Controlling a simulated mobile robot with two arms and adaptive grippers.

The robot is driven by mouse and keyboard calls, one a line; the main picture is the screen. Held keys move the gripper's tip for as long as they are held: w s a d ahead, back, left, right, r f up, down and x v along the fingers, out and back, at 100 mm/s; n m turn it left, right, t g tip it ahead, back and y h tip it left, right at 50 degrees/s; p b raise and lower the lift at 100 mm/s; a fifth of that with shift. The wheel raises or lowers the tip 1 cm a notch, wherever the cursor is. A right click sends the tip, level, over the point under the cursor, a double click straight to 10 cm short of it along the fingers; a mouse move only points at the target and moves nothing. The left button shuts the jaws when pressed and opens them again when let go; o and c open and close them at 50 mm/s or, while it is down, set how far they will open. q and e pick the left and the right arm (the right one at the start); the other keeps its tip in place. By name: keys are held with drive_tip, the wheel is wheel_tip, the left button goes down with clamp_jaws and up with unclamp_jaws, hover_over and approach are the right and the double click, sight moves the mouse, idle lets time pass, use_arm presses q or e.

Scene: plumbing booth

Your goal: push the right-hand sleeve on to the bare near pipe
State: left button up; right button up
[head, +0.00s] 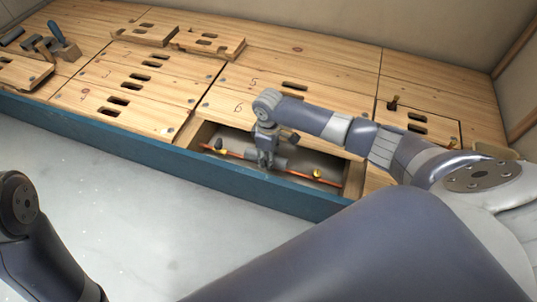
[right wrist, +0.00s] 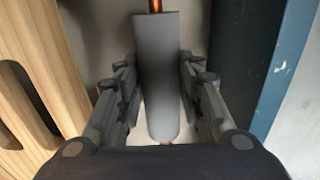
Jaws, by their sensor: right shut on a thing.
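A grey cylindrical sleeve (head: 281,163) lies in line with a copper pipe (head: 238,154) inside the open floor bay. My right gripper (head: 265,160) reaches down into the bay and is shut on the sleeve. In the right wrist view the sleeve (right wrist: 158,75) runs lengthwise between the two fingers. Copper (right wrist: 155,5) shows at its far end and a little at its near end, so the sleeve sits around pipe. The fingers hide part of the sleeve in the head view. My left gripper is out of view.
A brass fitting (head: 317,173) is on the pipe to the right of the sleeve. A small dark piece (head: 219,143) is at the bay's left. The blue front edge (head: 250,186) borders the bay closely. Wooden panels (head: 305,75) surround it; hand tools (head: 63,43) lie far left.

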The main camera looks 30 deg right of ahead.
idle(0.4)
drive_tip(key=shift+f, duration=0.15)
drive_tip(key=shift+f, duration=1.45)
drive_tip(key=shift+p, duration=0.3)
drive_tip(key=shift+f, duration=0.2)
idle(0.3)
